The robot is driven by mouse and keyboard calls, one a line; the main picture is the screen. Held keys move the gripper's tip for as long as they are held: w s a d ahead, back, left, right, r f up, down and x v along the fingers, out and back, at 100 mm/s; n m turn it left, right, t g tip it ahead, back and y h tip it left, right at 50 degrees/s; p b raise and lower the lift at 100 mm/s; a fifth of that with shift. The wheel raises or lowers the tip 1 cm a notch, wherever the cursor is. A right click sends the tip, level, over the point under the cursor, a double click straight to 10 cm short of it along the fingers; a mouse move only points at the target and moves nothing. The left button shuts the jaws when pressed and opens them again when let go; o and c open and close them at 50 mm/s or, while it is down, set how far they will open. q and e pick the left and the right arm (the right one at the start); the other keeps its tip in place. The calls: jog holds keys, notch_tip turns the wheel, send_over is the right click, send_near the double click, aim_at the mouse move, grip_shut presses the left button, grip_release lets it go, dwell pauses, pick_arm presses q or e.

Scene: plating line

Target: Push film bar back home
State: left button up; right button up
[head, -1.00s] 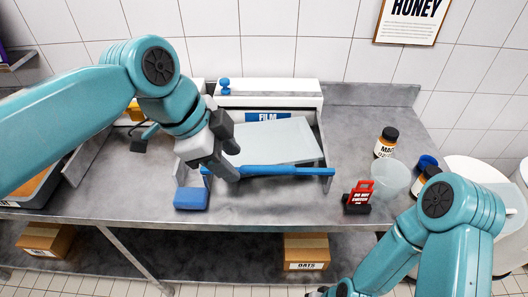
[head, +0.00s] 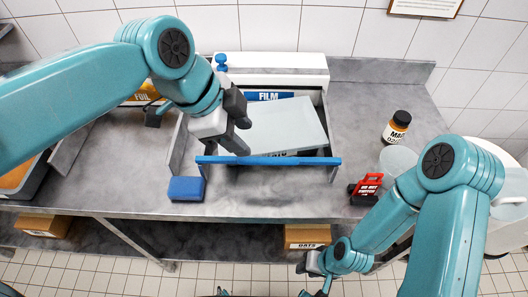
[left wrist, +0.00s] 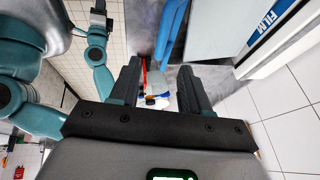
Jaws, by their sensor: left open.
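The blue film bar (head: 270,161) lies across the front of the film dispenser, level from left to right, well forward of its white housing (head: 290,67) and FILM label (head: 263,96). A pale, slightly turned slab (head: 283,123) lies between housing and bar. My left gripper (head: 240,128) is open above the bar's left part; I cannot tell whether it touches. In the left wrist view, the blue bar (left wrist: 171,35) runs beyond the open fingers (left wrist: 160,88), with nothing seen held. My right gripper (head: 308,265) is low beyond the counter's front edge; its jaws are unclear.
A blue block (head: 186,189) lies left of the bar. A red tagged switch (head: 367,186) and a dark-capped jar (head: 396,127) stand at the right. A yellow foil box (head: 143,95) is at the left back. The front counter strip is mostly bare.

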aim_at(266, 159)
pick_arm(q)
jog(key=x, duration=0.8)
jog(key=w+x, duration=0.1)
jog(key=x, duration=0.2)
jog(key=shift+a+f+p, duration=0.15)
jog(key=shift+f+p, duration=0.15)
jog(key=shift+f, duration=0.1)
jog(key=shift+s+r, duration=0.2)
jog(key=shift+s, duration=0.2)
jog(key=shift+c, duration=0.3)
jog(key=shift+w+f, duration=0.15)
jog(key=shift+w, duration=0.2)
grip_shut()
jog(key=shift+s, duration=0.15)
